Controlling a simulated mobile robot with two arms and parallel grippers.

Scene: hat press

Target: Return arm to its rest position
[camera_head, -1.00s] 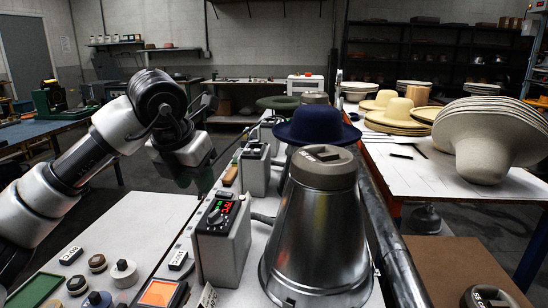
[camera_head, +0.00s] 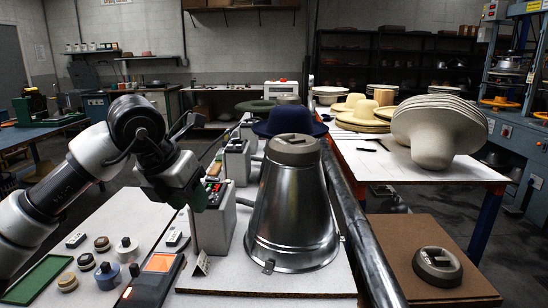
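My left arm (camera_head: 72,180) comes in from the left and bends at a dark joint. Its dark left gripper (camera_head: 182,180) hangs near the grey control box (camera_head: 214,222) and overlaps part of the box's display panel in the picture. I cannot tell whether they touch. The fingers are too dark to tell if they are open or shut, and no held object shows. My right gripper is not in view.
A metal cone (camera_head: 292,215) stands right of the control box, with a navy hat (camera_head: 290,122) behind it. Knobs and buttons (camera_head: 107,276) lie at front left. A white table (camera_head: 400,178) with stacked hats is at right. A brown board (camera_head: 425,235) holds a round block (camera_head: 438,267).

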